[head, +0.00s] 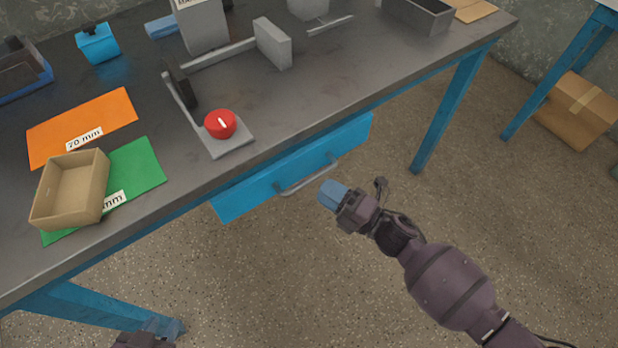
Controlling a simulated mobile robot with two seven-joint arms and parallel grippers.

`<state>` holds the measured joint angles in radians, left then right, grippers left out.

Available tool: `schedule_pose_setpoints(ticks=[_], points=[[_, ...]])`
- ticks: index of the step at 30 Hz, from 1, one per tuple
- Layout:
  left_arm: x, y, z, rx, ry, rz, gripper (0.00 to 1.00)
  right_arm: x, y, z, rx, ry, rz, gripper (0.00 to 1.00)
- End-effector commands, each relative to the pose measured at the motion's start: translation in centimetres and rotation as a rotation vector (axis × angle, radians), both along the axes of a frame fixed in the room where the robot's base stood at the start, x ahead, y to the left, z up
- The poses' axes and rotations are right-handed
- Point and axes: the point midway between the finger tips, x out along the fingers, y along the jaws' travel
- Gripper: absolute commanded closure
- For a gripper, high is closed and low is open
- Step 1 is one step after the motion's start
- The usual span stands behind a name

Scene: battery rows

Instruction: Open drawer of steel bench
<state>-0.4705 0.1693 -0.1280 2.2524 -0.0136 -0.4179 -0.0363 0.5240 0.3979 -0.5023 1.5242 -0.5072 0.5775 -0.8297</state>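The steel bench (330,95) has a grey top and blue legs. Its blue drawer (245,196) sits under the front edge and looks shut, with no drawer inside showing. A grey bar handle (308,177) runs along the drawer front. My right gripper (332,195) is just right of and below the handle, its blue tip pointing toward it; the handle does not appear to be between its fingers. I cannot tell how wide its fingers are. My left gripper (163,328) is at the bottom left edge, mostly cut off, low near a bench leg and away from the drawer.
On the bench are a red knob (220,124) on a grey plate, a cardboard tray (70,190), an orange sheet (82,126), a green sheet (135,170) and a grey fixture (272,43). A cardboard box (577,108) stands at right. The floor before the drawer is clear.

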Motion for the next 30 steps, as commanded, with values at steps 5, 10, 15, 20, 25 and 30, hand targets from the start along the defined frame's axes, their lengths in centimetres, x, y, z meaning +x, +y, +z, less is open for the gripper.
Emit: schedule_pose_setpoints(ticks=[5, 10, 15, 20, 25, 30], points=[[0.0, -0.1, -0.2, 0.004, 0.0, -0.005, 0.71, 1.4, 2.4, 0.4, 0.002, 0.003, 0.001, 0.63], [0.1, -0.1, -0.2, 0.006, -0.001, -0.008, 0.71, 2.3, 3.8, 0.7, 0.002, 0.003, 0.0, 0.63], [0.2, -0.1, -0.2, 0.008, -0.003, -0.009, 0.71, 2.6, 4.3, 0.8, 0.0, 0.004, -0.002, 0.63], [0.2, -0.1, -0.1, 0.008, -0.005, -0.009, 0.71, 2.6, 4.4, 0.8, 0.0, 0.004, -0.002, 0.63], [0.2, -0.1, -0.1, 0.008, -0.005, -0.009, 0.71, 2.6, 4.3, 0.8, 0.0, 0.004, -0.002, 0.75], [0.2, -0.1, -0.1, 0.008, -0.006, -0.009, 0.71, 2.6, 4.3, 0.8, 0.0, 0.004, -0.002, 1.0]])
